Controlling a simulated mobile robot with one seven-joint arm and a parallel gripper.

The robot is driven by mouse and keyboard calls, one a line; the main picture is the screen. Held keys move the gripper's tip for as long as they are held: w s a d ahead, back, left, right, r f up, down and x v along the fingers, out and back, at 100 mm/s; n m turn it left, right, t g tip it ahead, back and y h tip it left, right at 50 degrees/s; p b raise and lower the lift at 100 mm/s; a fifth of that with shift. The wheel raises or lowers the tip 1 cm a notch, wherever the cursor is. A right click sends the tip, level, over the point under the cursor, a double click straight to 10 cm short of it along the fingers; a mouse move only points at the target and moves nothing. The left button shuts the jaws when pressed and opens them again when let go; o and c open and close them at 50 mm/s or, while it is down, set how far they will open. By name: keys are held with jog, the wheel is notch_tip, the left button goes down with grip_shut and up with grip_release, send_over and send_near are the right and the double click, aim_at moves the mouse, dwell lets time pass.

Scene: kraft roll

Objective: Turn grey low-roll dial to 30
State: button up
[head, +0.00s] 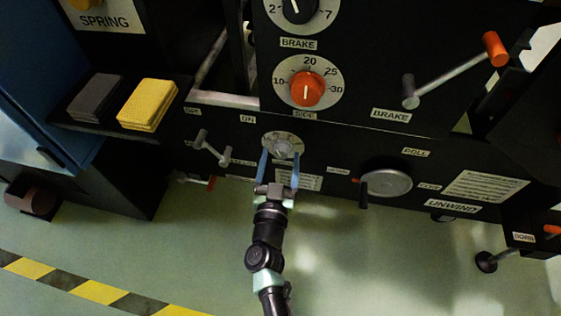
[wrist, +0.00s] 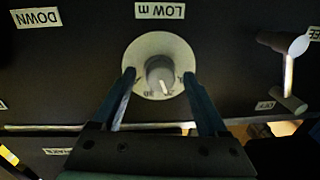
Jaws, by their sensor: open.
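The grey low-roll dial (head: 283,149) is a small round knob on a pale scale plate, low on the black machine front. In the wrist view the grey knob (wrist: 160,74) sits in the middle of its plate (wrist: 147,50), under an upside-down label that reads "LOW m". A white pointer line on the knob points down and slightly right in that view; the numbers there are too small to read surely. My gripper (head: 280,154) is open, its two blue fingers on either side of the dial. In the wrist view my gripper (wrist: 159,76) has a fingertip near each side of the plate, apart from the knob.
An orange dial (head: 306,89) with a 10 to 30 scale sits above. A grey T-handle (head: 212,148) is left of the grey dial, and a round crank wheel (head: 386,183) is at right. A brake lever (head: 455,70) with an orange grip sticks out upper right.

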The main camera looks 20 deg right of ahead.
jog(key=shift+w+d, duration=0.2)
jog(key=shift+w, duration=0.1)
grip_shut()
dwell(0.5)
jog(key=m, duration=0.4)
jog(key=shift+a, duration=0.15)
jog(key=m, duration=0.4)
jog(key=shift+w+m+h+b, duration=0.1)
jog(key=shift+m+h+b, duration=0.2)
jog(key=shift+m, duration=0.1)
